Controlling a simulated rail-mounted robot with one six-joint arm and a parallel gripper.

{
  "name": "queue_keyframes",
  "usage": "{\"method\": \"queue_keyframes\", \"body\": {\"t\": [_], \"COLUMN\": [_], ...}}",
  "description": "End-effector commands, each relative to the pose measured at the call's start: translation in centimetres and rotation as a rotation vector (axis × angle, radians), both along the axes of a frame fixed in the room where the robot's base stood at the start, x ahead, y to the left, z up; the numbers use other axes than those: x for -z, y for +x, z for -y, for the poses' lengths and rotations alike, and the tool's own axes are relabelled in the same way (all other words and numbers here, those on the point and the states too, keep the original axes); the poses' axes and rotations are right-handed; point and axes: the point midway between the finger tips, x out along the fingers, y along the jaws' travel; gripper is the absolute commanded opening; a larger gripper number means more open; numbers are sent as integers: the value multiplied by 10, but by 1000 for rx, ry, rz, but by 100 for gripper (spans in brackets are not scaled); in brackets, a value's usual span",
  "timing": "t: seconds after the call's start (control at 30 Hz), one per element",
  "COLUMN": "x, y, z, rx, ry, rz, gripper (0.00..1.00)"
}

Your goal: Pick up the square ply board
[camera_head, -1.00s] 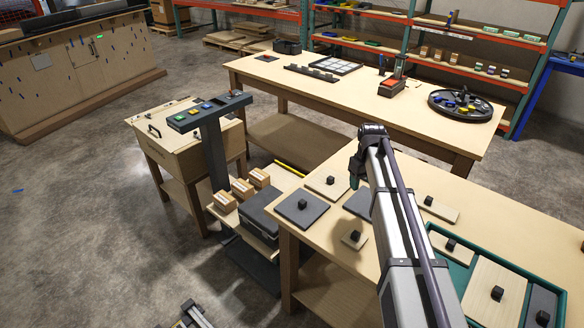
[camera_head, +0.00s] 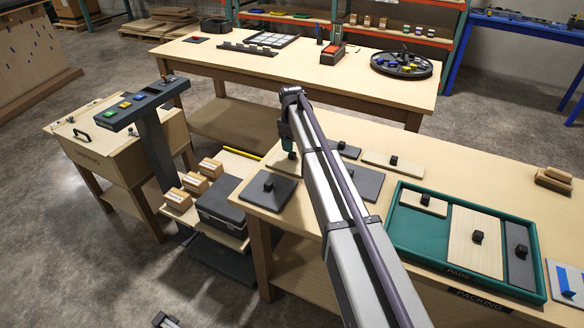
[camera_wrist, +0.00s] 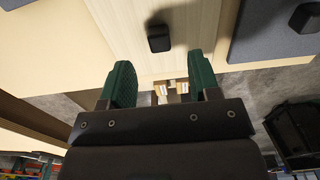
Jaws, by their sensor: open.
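The square ply board (camera_head: 277,167), pale with a dark block knob (camera_head: 292,155), lies at the far left of the near table. My gripper (camera_head: 288,147) is above this board, close to the knob, and partly covers it in the head view. In the wrist view a pale, wood-grained board (camera_wrist: 190,25) lies under my gripper, with its dark knob (camera_wrist: 158,38) ahead of the fingers. The two green fingers (camera_wrist: 160,85) are apart with nothing between them. I cannot tell the exact height above the board.
Dark square boards (camera_head: 262,198) (camera_head: 368,184) and a pale oblong board (camera_head: 393,164) lie nearby. A green tray (camera_head: 408,245) of boards sits to the right. A dark board (camera_wrist: 270,28) borders the ply board in the wrist view. My arm hides part of the table.

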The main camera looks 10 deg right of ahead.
Motion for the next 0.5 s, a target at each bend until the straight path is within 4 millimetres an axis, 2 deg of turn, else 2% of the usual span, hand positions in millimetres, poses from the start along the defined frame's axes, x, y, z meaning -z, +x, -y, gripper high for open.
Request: {"method": "queue_keyframes", "body": {"t": [0.07, 0.13, 0.33, 0.5], "x": [1, 10, 50, 50], "y": [0, 1, 3, 3], "z": [0, -1, -3, -2], "rx": [0, 0, 1, 1], "ry": [0, 0, 0, -1], "rz": [0, 0, 1, 3], "gripper": [56, 56, 56, 56]}}
